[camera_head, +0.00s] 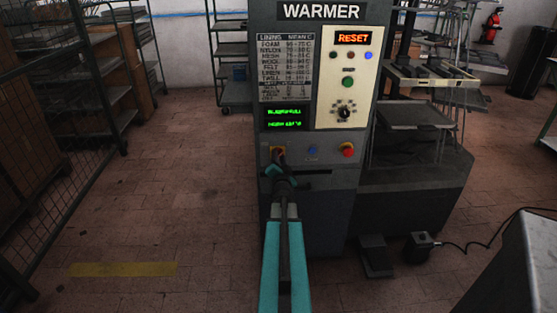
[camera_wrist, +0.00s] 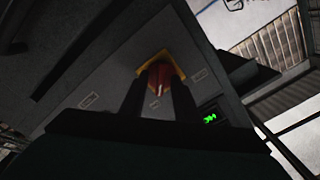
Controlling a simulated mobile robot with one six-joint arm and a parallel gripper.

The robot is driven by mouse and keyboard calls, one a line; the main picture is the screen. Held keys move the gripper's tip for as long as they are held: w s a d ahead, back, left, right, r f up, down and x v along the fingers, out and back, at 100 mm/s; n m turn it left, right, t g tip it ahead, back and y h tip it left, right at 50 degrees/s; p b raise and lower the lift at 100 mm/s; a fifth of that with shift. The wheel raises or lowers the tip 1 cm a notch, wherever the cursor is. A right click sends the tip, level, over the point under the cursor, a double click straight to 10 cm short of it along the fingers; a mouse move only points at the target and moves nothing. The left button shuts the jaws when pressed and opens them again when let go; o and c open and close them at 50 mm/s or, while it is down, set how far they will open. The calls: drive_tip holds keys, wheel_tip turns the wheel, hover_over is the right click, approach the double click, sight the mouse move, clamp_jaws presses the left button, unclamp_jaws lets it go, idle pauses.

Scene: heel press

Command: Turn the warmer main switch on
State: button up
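The warmer main switch is a red knob (camera_wrist: 158,78) on a yellow plate (camera_wrist: 149,68), seen in the wrist view. My gripper (camera_wrist: 158,92) has its two dark fingers on either side of the red knob, close to it. I cannot tell whether the fingers press on the knob or stand just clear of it.
A green text screen (camera_head: 286,117) is above. Pedals (camera_head: 376,256) stand on the floor at right. Wire shelving (camera_head: 65,130) is at left; the floor between is clear.

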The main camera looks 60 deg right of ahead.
drive_tip(key=shift+a, duration=0.1)
drive_tip(key=p+v, duration=0.9)
drive_tip(key=v, duration=0.4)
drive_tip(key=shift+s+a, duration=0.2)
idle(1.1)
drive_tip(key=shift+w+a, duration=0.1)
idle(0.5)
